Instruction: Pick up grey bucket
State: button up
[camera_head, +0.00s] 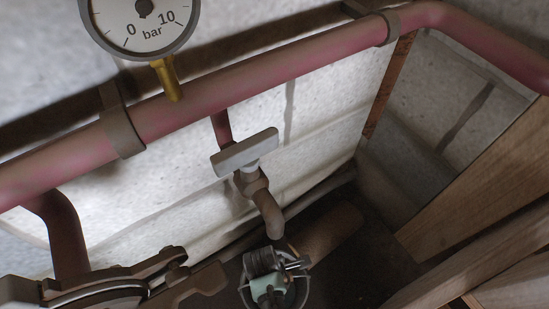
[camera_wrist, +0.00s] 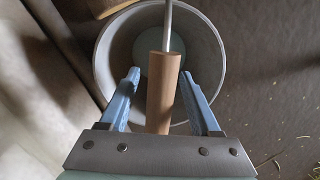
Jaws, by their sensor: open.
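The grey bucket (camera_wrist: 203,45) is seen from above in the wrist view, its round mouth open towards me. Its wire bail carries a wooden grip (camera_wrist: 163,92), which lies between the two blue fingers of my gripper (camera_wrist: 160,77). The fingers are open, with a gap on each side of the grip. The near part of the bucket is hidden by my gripper. In the head view, my gripper (camera_head: 268,284) is low at the bottom centre, below the tap, with what looks like the bucket's rim around it. Its fingertips cannot be made out there.
A tap (camera_head: 262,200) with a flat grey handle hangs from a pink pipe (camera_head: 255,72) just above my gripper. A pressure gauge (camera_head: 140,22) sits on the pipe. Wooden boards (camera_head: 485,190) stand at the right. The dark floor (camera_wrist: 270,85) right of the bucket is mostly clear.

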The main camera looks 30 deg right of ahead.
grip_shut()
dwell(0.3)
dwell(1.2)
